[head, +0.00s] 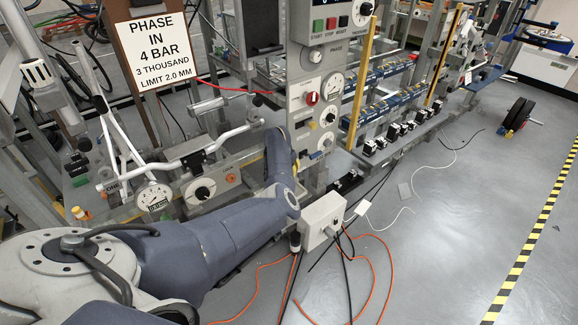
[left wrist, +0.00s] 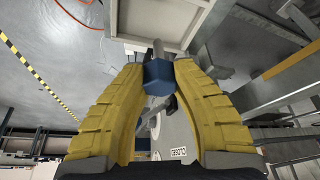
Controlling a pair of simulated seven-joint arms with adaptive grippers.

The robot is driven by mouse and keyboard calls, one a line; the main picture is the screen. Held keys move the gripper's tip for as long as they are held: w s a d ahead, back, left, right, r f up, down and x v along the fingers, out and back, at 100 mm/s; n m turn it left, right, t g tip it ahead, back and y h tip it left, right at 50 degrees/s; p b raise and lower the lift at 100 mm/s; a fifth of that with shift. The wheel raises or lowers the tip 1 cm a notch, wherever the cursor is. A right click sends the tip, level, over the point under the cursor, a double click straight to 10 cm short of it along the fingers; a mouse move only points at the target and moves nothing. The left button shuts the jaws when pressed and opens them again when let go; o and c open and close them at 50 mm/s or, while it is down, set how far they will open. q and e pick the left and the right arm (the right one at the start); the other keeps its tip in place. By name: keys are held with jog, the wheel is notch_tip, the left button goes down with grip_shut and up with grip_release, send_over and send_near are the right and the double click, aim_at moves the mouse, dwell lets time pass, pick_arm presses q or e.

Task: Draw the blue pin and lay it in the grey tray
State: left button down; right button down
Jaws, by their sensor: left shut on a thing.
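The blue pin (left wrist: 158,75) shows in the left wrist view as a blue block-shaped head with a short grey shaft (left wrist: 158,49) beyond it. My left gripper (left wrist: 160,68) is shut on the blue head, one yellow finger on each side. I cannot tell whether the shaft is still seated in anything. I cannot identify the grey tray with certainty. My right gripper is out of view.
A pale box (head: 323,220) with cables stands just right of my arm. The panel column (head: 318,100) with dials and buttons rises behind. Orange and black cables (head: 350,270) lie on the floor. The floor to the right is mostly clear up to a yellow-black stripe (head: 535,235).

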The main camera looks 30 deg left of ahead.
pick_arm(q)
jog(key=shift+f, duration=2.05)
jog(key=shift+f, duration=0.7)
jog(key=c, duration=1)
grip_release()
jog(key=shift+c, duration=0.2)
jog(key=shift+r, duration=0.1)
jog(key=v, duration=1.1)
jog(key=shift+s+r, duration=0.25)
jog(key=shift+r, duration=0.1)
